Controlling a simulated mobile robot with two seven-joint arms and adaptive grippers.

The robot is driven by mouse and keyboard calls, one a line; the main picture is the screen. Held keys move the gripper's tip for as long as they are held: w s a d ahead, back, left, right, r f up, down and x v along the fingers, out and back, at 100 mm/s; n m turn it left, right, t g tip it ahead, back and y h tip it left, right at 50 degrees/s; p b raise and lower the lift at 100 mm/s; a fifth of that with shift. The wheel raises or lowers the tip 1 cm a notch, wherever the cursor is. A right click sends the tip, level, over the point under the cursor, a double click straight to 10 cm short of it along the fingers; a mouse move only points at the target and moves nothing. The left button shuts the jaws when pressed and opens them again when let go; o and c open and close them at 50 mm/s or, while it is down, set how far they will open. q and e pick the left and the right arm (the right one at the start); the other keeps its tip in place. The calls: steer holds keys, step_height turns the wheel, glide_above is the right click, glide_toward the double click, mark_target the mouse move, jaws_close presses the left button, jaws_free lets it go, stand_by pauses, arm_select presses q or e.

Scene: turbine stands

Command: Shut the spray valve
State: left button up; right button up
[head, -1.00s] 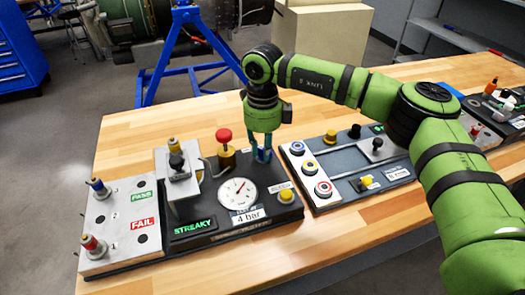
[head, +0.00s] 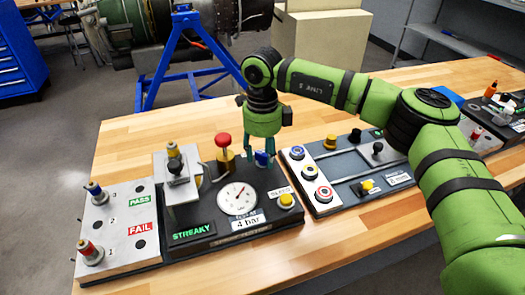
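The spray tester panel (head: 215,218) is a dark board with a round gauge (head: 237,198), a "4 bar" label and a green "STREAKY" display (head: 194,231). A small blue part (head: 262,158), which looks like the valve handle, is at the board's back right. My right gripper (head: 260,155) is above and around it, with its teal fingers spread apart to either side. The gripper's body partly hides the handle's surroundings, and I cannot tell the handle's exact angle. My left gripper is not in view.
A red knob (head: 223,139) on a brass post stands left of the gripper. A nozzle stand (head: 180,180) and a PASS/FAIL rack (head: 118,222) are further left. A panel with round buttons (head: 328,180) is close on the right. The wooden table behind is clear.

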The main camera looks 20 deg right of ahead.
mark_target(262, 155)
steer(key=shift+r, duration=0.2)
step_height(262, 155, up, 12)
steer(key=shift+f, duration=0.2)
stand_by(0.4)
